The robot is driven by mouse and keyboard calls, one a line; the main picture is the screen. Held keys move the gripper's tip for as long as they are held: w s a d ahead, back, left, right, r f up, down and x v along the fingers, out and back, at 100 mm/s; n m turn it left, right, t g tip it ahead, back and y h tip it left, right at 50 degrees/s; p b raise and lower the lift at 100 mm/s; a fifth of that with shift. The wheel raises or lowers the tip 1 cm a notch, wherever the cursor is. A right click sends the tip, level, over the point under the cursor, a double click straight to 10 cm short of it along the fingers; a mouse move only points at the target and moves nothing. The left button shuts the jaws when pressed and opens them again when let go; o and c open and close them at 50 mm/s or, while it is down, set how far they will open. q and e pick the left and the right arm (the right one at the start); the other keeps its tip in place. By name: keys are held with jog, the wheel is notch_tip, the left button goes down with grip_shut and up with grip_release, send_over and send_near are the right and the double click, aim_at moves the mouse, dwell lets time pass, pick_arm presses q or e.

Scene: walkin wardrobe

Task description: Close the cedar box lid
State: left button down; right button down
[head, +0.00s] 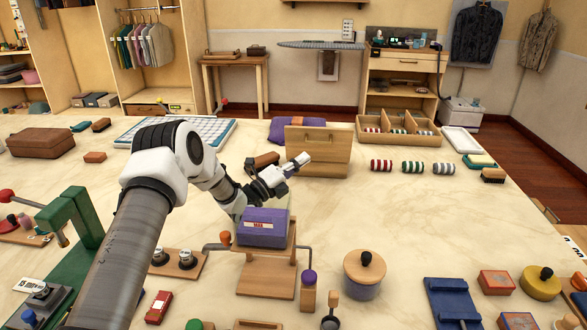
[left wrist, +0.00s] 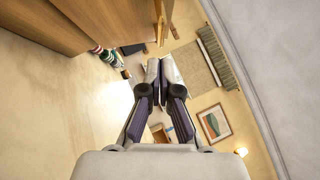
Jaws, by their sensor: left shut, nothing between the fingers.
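The cedar box (head: 318,168) is a light wooden box toward the back middle of the table. Its lid (head: 325,142) stands up, so the box is open. My left gripper (head: 302,160) is shut and empty, its tips overlapping the left part of the box in the head view. I cannot tell whether they touch it. In the left wrist view the gripper's fingers (left wrist: 163,72) are together, with a brown wooden surface (left wrist: 95,28) at the upper left, probably part of the box. My right gripper is not in view.
A purple box (head: 263,228) on a wooden stand is below my left gripper. A purple folded cloth (head: 283,130) lies behind the lid. A divided wooden tray (head: 398,139) and several rolled bands (head: 412,167) are to the right.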

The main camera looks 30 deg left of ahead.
pick_arm(q)
jog(key=x, duration=0.5)
jog(key=shift+r, duration=0.15)
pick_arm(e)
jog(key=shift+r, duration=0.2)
